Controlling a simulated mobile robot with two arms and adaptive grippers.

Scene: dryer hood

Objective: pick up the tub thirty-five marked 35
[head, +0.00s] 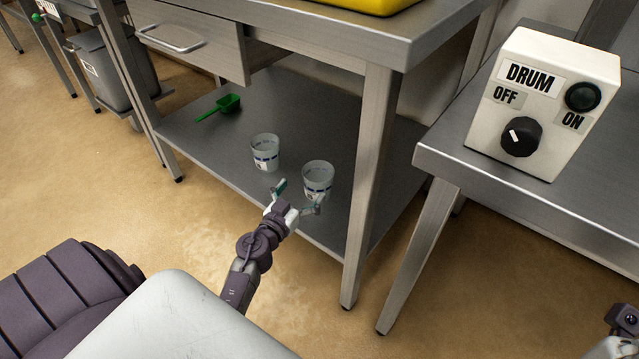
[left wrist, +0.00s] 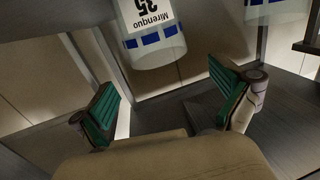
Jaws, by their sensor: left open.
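Two pale translucent tubs stand upright on the lower shelf of the steel table. The tub marked 35 (left wrist: 150,32) shows upside down in the left wrist view, with a white label and blue squares. It appears to be the right-hand tub (head: 318,177) in the head view, where its number is too small to read. The other tub (head: 265,152) stands to its left, partly cut off in the left wrist view (left wrist: 275,10). My left gripper (head: 298,198) is open and empty, just in front of tub 35, its green-padded fingers (left wrist: 168,101) spread apart.
The lower shelf (head: 215,145) also holds a green scoop (head: 220,106) at the left. A table leg (head: 368,185) stands right of the tubs, and the tabletop and drawer (head: 190,40) overhang them. A drum control box (head: 541,105) sits on the right-hand table.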

